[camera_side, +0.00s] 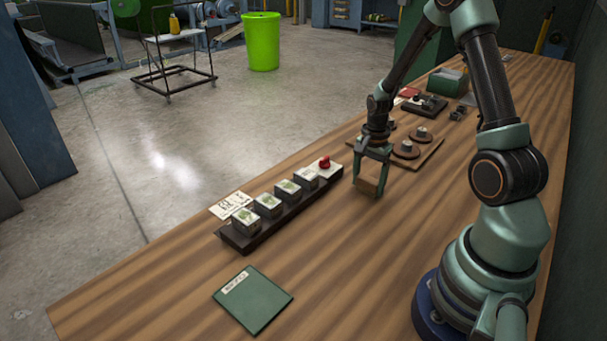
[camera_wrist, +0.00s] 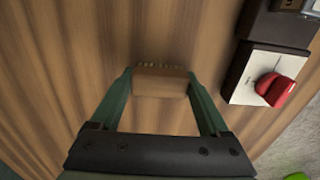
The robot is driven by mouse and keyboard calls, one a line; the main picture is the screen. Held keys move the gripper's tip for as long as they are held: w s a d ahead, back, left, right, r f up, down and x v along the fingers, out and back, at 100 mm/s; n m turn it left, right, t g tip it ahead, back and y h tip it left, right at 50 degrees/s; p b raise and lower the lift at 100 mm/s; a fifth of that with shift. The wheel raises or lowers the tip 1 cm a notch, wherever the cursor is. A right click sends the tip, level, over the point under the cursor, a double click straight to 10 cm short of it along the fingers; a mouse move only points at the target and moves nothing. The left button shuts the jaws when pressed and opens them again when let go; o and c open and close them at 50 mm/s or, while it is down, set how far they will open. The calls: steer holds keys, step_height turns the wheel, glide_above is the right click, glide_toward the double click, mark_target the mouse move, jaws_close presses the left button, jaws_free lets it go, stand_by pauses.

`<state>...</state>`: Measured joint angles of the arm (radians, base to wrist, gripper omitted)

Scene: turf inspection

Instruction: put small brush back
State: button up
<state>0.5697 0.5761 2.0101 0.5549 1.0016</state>
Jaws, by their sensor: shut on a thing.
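My gripper (camera_side: 371,172) is shut on the small brush (camera_side: 368,186), a pale wooden block held between the two green fingers. The brush is close to the wooden table, between the dark rack and the round-disc board; I cannot tell whether it touches the table. In the wrist view my gripper (camera_wrist: 160,88) spans the brush (camera_wrist: 160,84) from both sides, and a row of short bristles shows along its far edge. No marked place for the brush is clear to me.
A dark rack (camera_side: 232,236) holds several small turf blocks and, at its far end, a white block with a red knob (camera_side: 324,162). A wooden board (camera_side: 428,155) with discs is behind my gripper. A green folder (camera_side: 252,299) lies in front; the table around it is clear.

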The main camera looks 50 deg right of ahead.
mark_target(369, 179)
steer(key=o, duration=1.2)
steer(key=shift+f, duration=0.15)
steer(key=shift+c, duration=0.2)
step_height(369, 179, up, 12)
steer(key=s+a+r+n+t, duration=0.1)
steer(key=a+r+n+t, duration=0.1)
steer(key=a+r+n, duration=0.4)
steer(key=s+a+r+n+t, duration=0.2)
steer(key=a+r+n, duration=0.4)
steer(key=a+n, duration=0.6)
steer(key=a+t, duration=0.1)
steer(key=a, duration=0.1)
steer(key=shift+s+a+r+t, duration=0.15)
steer(key=shift+s+a+t, duration=0.1)
steer(key=shift+a+t, duration=0.05)
